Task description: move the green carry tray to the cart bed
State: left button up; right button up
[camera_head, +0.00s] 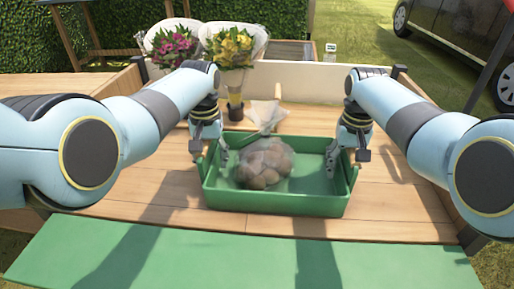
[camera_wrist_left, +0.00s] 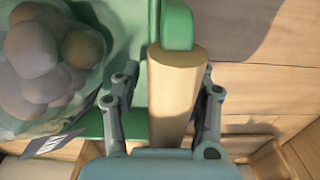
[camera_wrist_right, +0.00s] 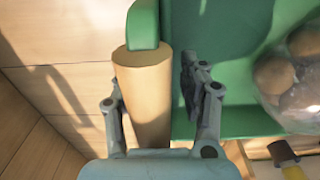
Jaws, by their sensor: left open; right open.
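The green carry tray (camera_head: 275,202) stands on the wooden cart bed (camera_head: 400,205) and holds a clear bag of brown potatoes (camera_head: 265,163). My left gripper (camera_head: 211,155) is at the tray's left end. In the left wrist view its open fingers (camera_wrist_left: 160,105) lie on either side of a pale wooden handle (camera_wrist_left: 172,95). My right gripper (camera_head: 347,160) is at the tray's right end. In the right wrist view its open fingers (camera_wrist_right: 152,95) lie on either side of the other wooden handle (camera_wrist_right: 143,95). Contact between fingers and handles cannot be told.
Two bouquets, pink (camera_head: 172,45) and yellow (camera_head: 230,48), stand behind the tray on the left. A pale board (camera_head: 310,78) closes the back of the bed. A green surface (camera_head: 240,262) lies in front. Bare planks lie to the right.

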pick_arm(q)
notch_tip(320, 180, up, 12)
jog(key=shift+s+f, duration=0.1)
pick_arm(e)
jog(key=shift+r, duration=0.25)
notch_tip(320, 180, up, 12)
jog(key=shift+s+f, duration=0.15)
jog(key=shift+f, duration=0.1)
dwell(0.4)
